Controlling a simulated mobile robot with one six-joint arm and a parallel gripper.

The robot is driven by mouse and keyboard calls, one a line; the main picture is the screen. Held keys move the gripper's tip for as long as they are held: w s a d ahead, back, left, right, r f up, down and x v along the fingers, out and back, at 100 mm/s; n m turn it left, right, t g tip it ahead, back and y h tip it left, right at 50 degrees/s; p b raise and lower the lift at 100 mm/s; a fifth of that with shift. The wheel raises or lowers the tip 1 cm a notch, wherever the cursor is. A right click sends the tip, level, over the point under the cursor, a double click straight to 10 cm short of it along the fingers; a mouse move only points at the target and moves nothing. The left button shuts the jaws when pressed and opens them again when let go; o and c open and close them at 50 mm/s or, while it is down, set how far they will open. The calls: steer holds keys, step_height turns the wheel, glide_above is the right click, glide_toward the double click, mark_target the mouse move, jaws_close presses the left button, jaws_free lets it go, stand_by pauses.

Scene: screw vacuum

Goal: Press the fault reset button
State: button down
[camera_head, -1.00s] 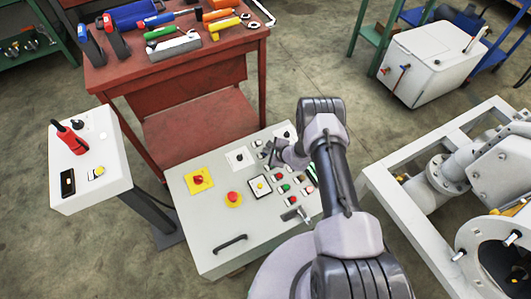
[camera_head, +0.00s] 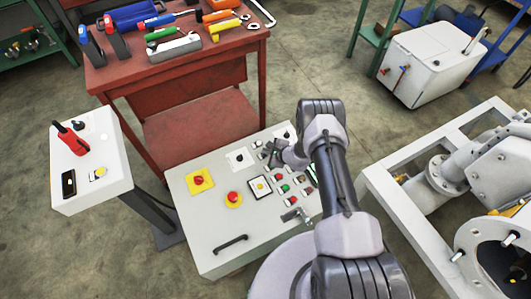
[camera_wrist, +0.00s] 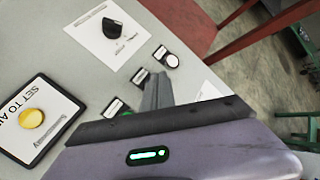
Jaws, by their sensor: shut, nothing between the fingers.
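The grey control panel (camera_head: 205,225) stands below the red workbench in the head view. It carries several small push buttons in rows, with a green button (camera_head: 285,188) and a red button (camera_head: 291,200) among them. My gripper (camera_head: 270,153) is shut and empty over the upper right part of the panel. In the wrist view its closed fingers (camera_wrist: 158,92) hide the button beside a small label (camera_wrist: 139,77). A white button (camera_wrist: 172,60) shows just beyond the fingers. Part of a green button (camera_wrist: 125,113) shows beside them. I cannot read which button is fault reset, or tell whether the fingers touch one.
A black knob (camera_wrist: 112,28) on a white plate and a yellow button (camera_wrist: 32,117) on a framed plate lie near the fingers. A red emergency button (camera_head: 233,197) and a red-yellow switch (camera_head: 199,180) are on the panel's left. The red workbench (camera_head: 190,60) stands behind.

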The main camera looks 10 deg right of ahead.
steer(key=shift+r, duration=0.45)
steer(key=shift+r+p, duration=2)
steer(key=shift+r, duration=0.6)
steer(key=shift+f, duration=0.1)
